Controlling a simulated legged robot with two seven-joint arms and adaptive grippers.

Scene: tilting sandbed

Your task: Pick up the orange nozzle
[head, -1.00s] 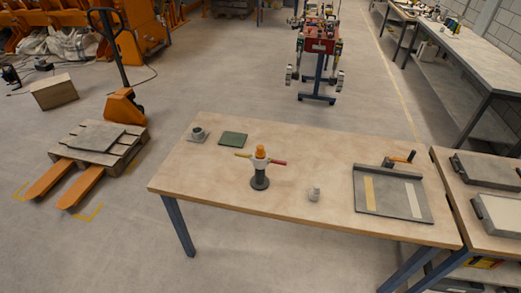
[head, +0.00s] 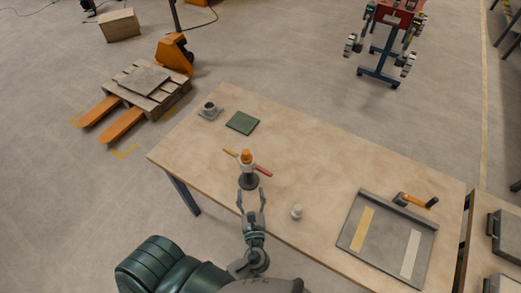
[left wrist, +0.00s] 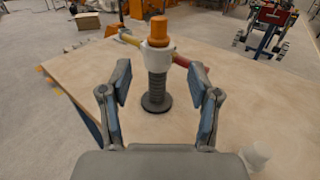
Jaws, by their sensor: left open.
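The orange nozzle (head: 247,155) sits upright on top of a white collar on a dark ribbed post with a round base (head: 249,181), standing on the wooden table. It also shows in the left wrist view (left wrist: 159,28), above the white collar (left wrist: 157,55). A yellow handle (head: 230,153) and a red handle (head: 263,171) stick out from the collar on either side. My left gripper (head: 250,193) is open and empty, just in front of the post. In the left wrist view its fingers (left wrist: 160,88) are spread, with the post seen between them. My right gripper is out of view.
A small white piece (head: 296,212) stands right of my left gripper. A grey tray (head: 386,238) with two strips and an orange-handled tool (head: 415,201) lie at the right. A green mat (head: 242,123) and a grey fitting (head: 210,110) lie at the back left. Table between is clear.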

